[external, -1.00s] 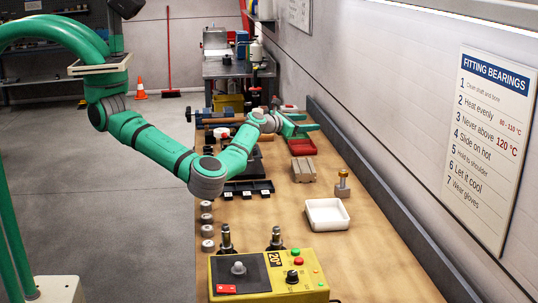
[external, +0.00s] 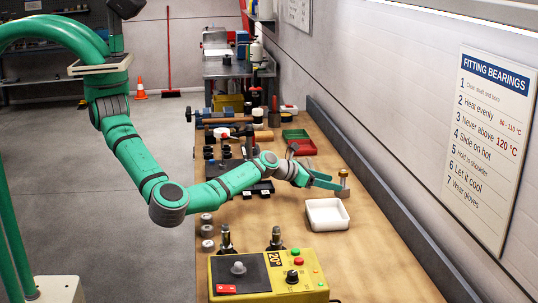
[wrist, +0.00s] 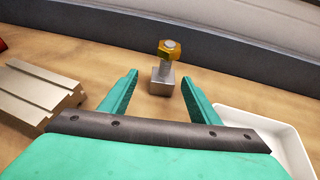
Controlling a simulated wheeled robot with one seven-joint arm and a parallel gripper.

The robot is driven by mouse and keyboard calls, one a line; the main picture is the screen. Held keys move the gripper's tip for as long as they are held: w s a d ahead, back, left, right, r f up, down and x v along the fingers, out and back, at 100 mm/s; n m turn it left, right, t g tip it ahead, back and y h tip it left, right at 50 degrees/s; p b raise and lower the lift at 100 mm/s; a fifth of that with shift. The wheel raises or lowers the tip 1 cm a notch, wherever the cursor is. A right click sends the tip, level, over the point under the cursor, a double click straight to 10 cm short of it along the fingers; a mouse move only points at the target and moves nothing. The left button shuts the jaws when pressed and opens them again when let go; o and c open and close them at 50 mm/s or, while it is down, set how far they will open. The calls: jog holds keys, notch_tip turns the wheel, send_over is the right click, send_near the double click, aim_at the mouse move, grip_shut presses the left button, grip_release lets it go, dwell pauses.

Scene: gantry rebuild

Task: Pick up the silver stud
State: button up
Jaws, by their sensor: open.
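A silver stud (wrist: 165,68) stands upright in a small grey block, its shank showing between the block and a brass-coloured hex nut (wrist: 164,54) near its top. In the external view the nut (external: 343,173) shows at the end of my gripper (external: 329,182); the shank is too small to make out there. In the wrist view my gripper (wrist: 160,82) is open, with one finger to each side of the block and stud. The stud lies beyond or between the fingertips; the exact depth is hard to tell. Nothing is held.
A white tray (external: 312,222) is close on the right in the wrist view. A grey slotted block (wrist: 32,92) is on the left. A dark wall ledge (wrist: 90,48) runs behind the stud.

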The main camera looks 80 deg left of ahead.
aim_at(343, 183)
jog(key=shift+d+x, duration=0.15)
jog(key=shift+x, duration=1.35)
jog(key=shift+d+x, duration=0.15)
jog(key=shift+x, duration=1.3)
jog(key=shift+f, duration=0.15)
grip_shut()
